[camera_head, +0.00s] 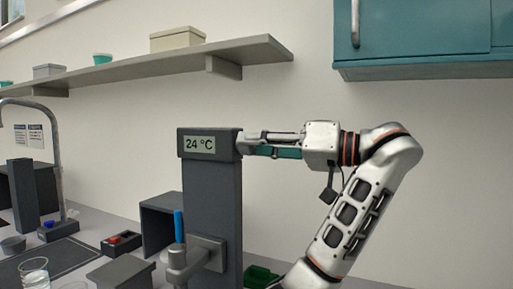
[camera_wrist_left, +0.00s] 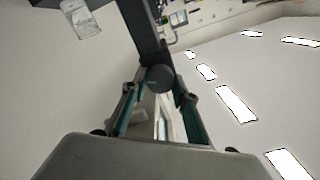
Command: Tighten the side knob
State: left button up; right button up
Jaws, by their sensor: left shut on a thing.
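The rig's dark grey column (camera_head: 212,215) stands upright, with a display (camera_head: 199,144) reading 24 °C at its top. My left gripper (camera_head: 246,145) reaches the upper right side of the column, level with the display, its fingers pointing left. In the left wrist view, the dark round side knob (camera_wrist_left: 160,78) sits between the two teal-lined fingertips of the gripper (camera_wrist_left: 158,90), which is shut on it. In the head view the fingers and the column's edge mostly hide the knob. My right gripper is in neither view.
A stirrer-like grey holder with a blue rod (camera_head: 179,227) stands before the column. A glass beaker (camera_head: 34,272), a red-buttoned box (camera_head: 121,243) and a tap (camera_head: 58,160) are at left. A shelf (camera_head: 150,67) and teal cabinet (camera_head: 425,30) hang above. A green tray (camera_head: 260,275) is low right.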

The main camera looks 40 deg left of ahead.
pick_arm(q)
jog(key=shift+m, duration=2.2)
jog(key=o, duration=1.1)
jog(key=shift+d, duration=0.1)
jog(key=v, duration=1.2)
